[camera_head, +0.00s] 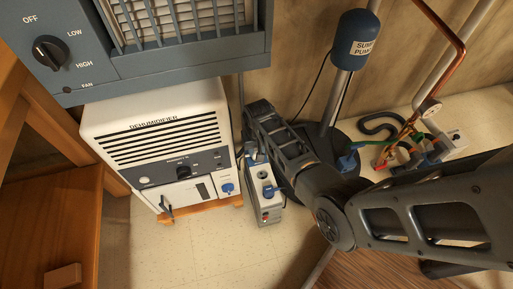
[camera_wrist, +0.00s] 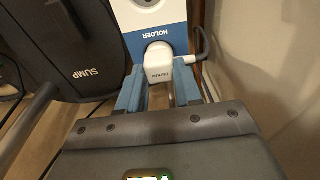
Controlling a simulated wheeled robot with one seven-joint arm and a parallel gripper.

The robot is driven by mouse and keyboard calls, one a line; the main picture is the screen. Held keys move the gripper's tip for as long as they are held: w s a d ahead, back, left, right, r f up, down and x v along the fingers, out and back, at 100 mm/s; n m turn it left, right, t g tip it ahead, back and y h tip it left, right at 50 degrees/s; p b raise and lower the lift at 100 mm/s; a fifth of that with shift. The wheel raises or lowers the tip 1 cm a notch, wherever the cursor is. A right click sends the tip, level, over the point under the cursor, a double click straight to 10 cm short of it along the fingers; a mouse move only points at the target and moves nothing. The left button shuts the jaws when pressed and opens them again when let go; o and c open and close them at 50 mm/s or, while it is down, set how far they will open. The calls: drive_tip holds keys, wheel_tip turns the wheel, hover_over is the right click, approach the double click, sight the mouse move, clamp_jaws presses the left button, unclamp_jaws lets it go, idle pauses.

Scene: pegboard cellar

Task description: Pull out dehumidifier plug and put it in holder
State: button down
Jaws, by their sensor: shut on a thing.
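My gripper (camera_wrist: 159,92) is shut on the white dehumidifier plug (camera_wrist: 158,66), with a blue finger on each side of it. A grey cord bends up and around at the plug's right. The plug overlaps the lower part of the blue panel marked HOLDER (camera_wrist: 141,38); I cannot tell whether it is seated in it or just in front. In the head view my gripper (camera_head: 256,160) reaches down at the far end of the grey-white power strip (camera_head: 264,205), and the plug is hidden there. The white dehumidifier (camera_head: 150,125) stands to the left.
The sump pump (camera_head: 356,40) stands behind my arm. A grey heater (camera_head: 160,50) hangs above the dehumidifier. Tiled floor (camera_head: 200,250) in front is clear.

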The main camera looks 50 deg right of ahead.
sight(256, 151)
drive_tip(key=shift+f, duration=0.3)
idle(0.8)
idle(0.8)
drive_tip(key=c, duration=0.7)
unclamp_jaws()
drive_tip(key=shift+r, duration=0.1)
drive_tip(key=shift+o, duration=0.5)
drive_tip(key=o, duration=0.4)
drive_tip(key=shift+r+p, duration=3.55)
drive_tip(key=shift+p, duration=0.15)
